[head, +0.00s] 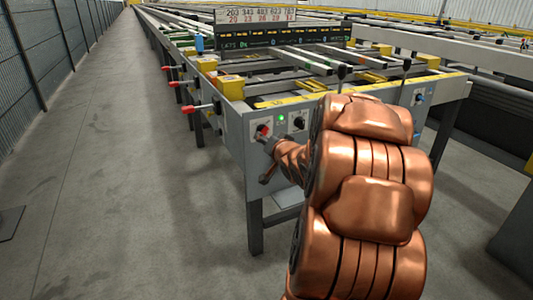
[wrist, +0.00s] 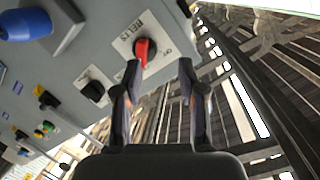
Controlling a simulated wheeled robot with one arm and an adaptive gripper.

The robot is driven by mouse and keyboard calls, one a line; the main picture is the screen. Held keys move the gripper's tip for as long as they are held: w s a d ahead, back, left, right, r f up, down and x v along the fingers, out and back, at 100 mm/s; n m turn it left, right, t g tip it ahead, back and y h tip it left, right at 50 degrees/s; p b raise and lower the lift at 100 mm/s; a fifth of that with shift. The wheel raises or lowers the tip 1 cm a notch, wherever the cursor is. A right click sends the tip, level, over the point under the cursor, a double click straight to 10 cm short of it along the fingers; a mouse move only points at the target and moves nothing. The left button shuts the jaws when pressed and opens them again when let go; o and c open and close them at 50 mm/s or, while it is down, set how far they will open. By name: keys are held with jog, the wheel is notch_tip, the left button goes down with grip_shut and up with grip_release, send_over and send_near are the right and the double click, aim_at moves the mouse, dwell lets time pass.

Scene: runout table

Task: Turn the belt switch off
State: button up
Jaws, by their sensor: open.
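The belt switch is a red rotary knob (wrist: 145,50) on a white plate that reads BELTS and OFF, turned sideways in the wrist view. In the head view the red knob (head: 263,130) is at the left of the grey front panel. My gripper (wrist: 158,72) is open and empty, with its fingertips close to the panel. The left finger's tip is just below the red knob in the wrist view, and the right finger is clear of it to the right. I cannot tell whether the left tip touches the knob. In the head view my gripper (head: 266,163) is just below the switch, partly hidden by my arm.
A lit green lamp (head: 281,118) and a black knob (head: 299,122) are right of the switch. Red-tipped levers (head: 190,108) stick out from the table's left side. A blue knob (wrist: 25,24) shows in the wrist view.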

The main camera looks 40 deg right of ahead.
aim_at(266, 133)
jog(key=shift+w+d+f+m+t+b, duration=0.2)
jog(key=shift+w+d+f+t+b, duration=0.2)
jog(key=shift+w+d+b, duration=0.6)
jog(key=shift+w+d+f+m+t+b, duration=0.2)
jog(key=shift+w+d+f+t+b, duration=0.2)
jog(key=shift+w+d+b, duration=0.6)
jog(key=shift+w+d+f+m+t+b, duration=0.2)
jog(key=shift+w+d+f+t+b, duration=0.2)
jog(key=shift+w+d+b, duration=0.6)
jog(key=shift+s, duration=0.1)
grip_shut()
